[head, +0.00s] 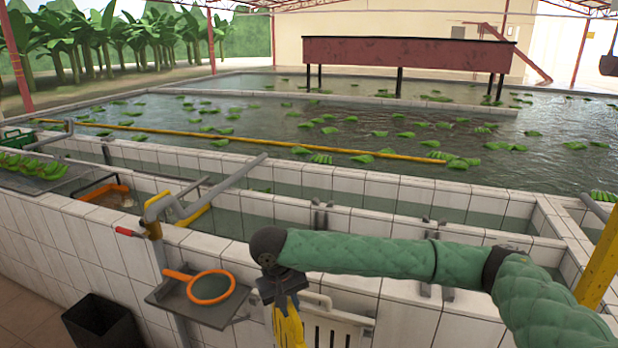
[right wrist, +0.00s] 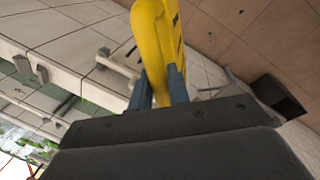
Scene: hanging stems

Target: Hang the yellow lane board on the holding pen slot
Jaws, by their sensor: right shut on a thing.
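The yellow lane board (head: 288,328) hangs below my right gripper (head: 279,296), at the bottom middle of the head view, in front of the tiled wall. Its lower part runs out of the picture. In the right wrist view the yellow board (right wrist: 155,35) stands between the two blue-grey fingers of the right gripper (right wrist: 158,85), which is shut on it. Pairs of grey upright brackets (head: 321,217) stand on the tiled channel walls, with another pair (head: 430,236) further right. I cannot tell which one is the holding pen slot. My left gripper is not in view.
A white slatted board (head: 338,328) with a handle is at the wall just right of my gripper. An orange-rimmed net (head: 211,287) lies on a grey shelf to the left. A black bin (head: 102,322) stands on the floor. A yellow post (head: 602,258) is at the right.

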